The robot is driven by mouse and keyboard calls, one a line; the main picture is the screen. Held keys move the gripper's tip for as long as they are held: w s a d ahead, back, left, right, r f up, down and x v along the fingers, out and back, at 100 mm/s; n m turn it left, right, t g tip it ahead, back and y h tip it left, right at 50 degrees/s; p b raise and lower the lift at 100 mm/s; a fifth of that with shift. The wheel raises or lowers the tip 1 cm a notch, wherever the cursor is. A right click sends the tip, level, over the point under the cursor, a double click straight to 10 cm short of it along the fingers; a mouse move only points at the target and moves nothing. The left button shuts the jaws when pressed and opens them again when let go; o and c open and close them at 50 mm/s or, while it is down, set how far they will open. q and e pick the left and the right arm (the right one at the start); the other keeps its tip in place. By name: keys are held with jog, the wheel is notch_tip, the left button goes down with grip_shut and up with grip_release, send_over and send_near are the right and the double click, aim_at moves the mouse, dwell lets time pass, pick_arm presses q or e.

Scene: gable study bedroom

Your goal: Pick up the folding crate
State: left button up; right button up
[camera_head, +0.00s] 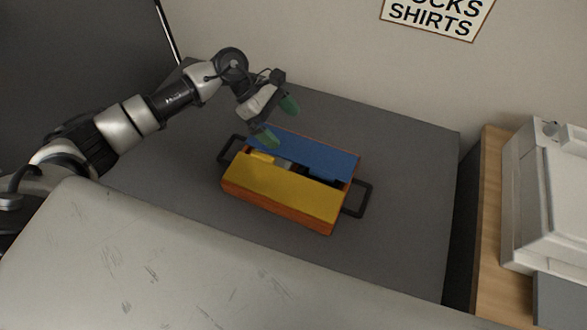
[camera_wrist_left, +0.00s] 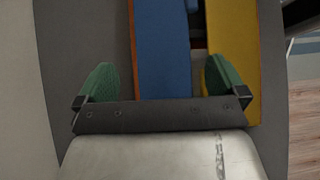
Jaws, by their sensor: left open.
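The folding crate (camera_head: 281,190) is an orange box with a yellow flap at the front and a blue flap at the back. Black loop handles stick out at its left and right ends. Dark and yellow items show in the gap between the flaps. My left gripper (camera_head: 277,120) has green fingertips spread apart, empty, at the crate's back left edge. In the left wrist view the blue flap (camera_wrist_left: 163,50) lies between the fingers (camera_wrist_left: 158,82), and the right finger overlaps the yellow flap. I cannot tell whether the fingers touch it. My right gripper is not in view.
The crate sits on a dark grey surface (camera_head: 412,215) with free room around it. A wall with a sign (camera_head: 435,14) stands behind. At the right, a white machine (camera_head: 545,195) stands on a wooden top (camera_head: 490,210). A pale scuffed surface fills the front.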

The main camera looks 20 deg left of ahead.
aim_at(305, 149)
pick_arm(q)
jog(key=x, duration=0.2)
jog(key=shift+d+f, duration=0.2)
jog(key=shift+d, duration=0.1)
jog(key=p+x, duration=0.1)
jog(key=x, duration=0.3)
jog(key=shift+f, duration=0.3)
jog(key=shift+d+f, duration=0.35)
jog(key=shift+f, duration=0.15)
jog(key=c, duration=1.1)
jog(key=shift+c, duration=0.7)
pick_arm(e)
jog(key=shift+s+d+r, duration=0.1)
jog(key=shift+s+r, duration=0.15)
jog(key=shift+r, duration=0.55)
pick_arm(q)
jog(key=shift+r, duration=0.25)
